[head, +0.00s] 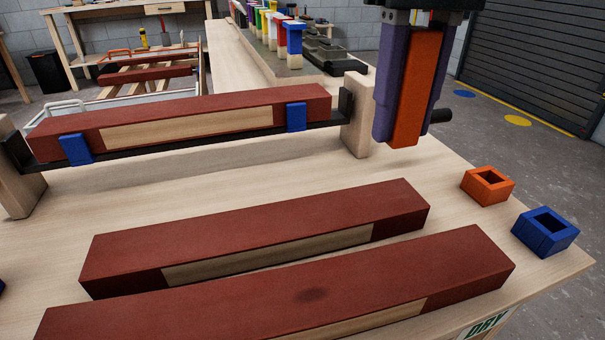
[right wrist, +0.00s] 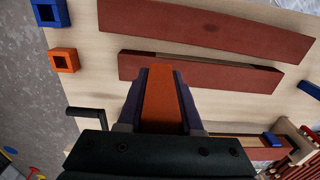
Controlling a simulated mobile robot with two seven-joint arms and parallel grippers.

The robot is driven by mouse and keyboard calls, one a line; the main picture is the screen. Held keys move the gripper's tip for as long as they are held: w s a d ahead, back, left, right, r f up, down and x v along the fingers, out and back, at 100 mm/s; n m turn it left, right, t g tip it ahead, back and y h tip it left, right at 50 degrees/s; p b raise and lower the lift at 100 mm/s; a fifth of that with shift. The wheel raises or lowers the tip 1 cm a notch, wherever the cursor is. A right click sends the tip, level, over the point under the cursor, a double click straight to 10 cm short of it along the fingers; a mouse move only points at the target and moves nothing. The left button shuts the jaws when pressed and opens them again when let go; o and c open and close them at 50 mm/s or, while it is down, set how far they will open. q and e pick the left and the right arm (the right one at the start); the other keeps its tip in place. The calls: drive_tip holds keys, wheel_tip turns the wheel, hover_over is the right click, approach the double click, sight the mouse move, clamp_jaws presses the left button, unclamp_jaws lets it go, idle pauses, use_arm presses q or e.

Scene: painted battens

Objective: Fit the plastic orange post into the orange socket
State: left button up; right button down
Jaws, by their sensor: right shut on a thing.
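The orange post (head: 415,90) is a square-section bar held upright in my right gripper (head: 400,125), whose purple fingers are shut on it. It hangs at the upper right of the head view, its lower end apart from the table. The right wrist view also shows the post (right wrist: 160,95) between the fingers. The orange socket (head: 487,186) is a square block with an open, empty hole on the table's right side, to the right of and below the post in the head view. It shows at the upper left of the right wrist view (right wrist: 64,60). My left gripper is out of view.
A blue socket (head: 545,232) stands beside the orange one near the table edge. Two red battens (head: 260,230) lie in front. Another batten (head: 185,120) rests on a black bar with blue clips (head: 76,148) between wooden blocks (head: 356,125). A crank handle (right wrist: 85,112) is near the gripper.

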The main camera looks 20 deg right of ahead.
wheel_tip(320, 180, down, 11)
drive_tip(key=b, duration=0.2)
drive_tip(key=shift+b, duration=0.35)
wheel_tip(320, 180, down, 6)
drive_tip(key=shift+r+b, duration=0.1)
drive_tip(key=shift+b, duration=0.9)
drive_tip(key=c, duration=0.6)
unclamp_jaws()
